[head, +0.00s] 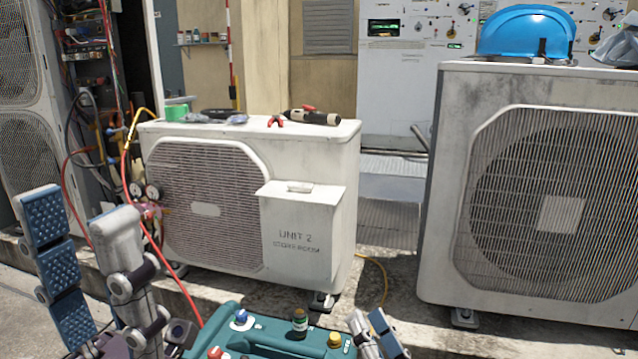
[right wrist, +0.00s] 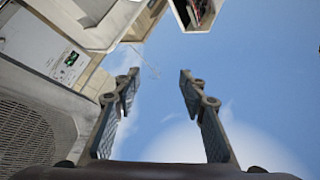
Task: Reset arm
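My left gripper (head: 78,212) is at the lower left of the head view, its fingers pointing up and spread apart with nothing between them. It is in front of the left side of the condenser marked UNIT 2 (head: 210,215). My right gripper (head: 369,318) shows only by its fingertips at the bottom edge of the head view, just right of a teal case (head: 262,343). In the right wrist view my right gripper (right wrist: 158,78) has its fingers wide apart and empty, with sky between them. Both arms are mostly out of view.
Red-handled pliers (head: 277,120), a dark torch-like tool (head: 313,117) and green tape (head: 176,111) lie on UNIT 2. Gauges (head: 145,190) with red and yellow hoses hang at its left.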

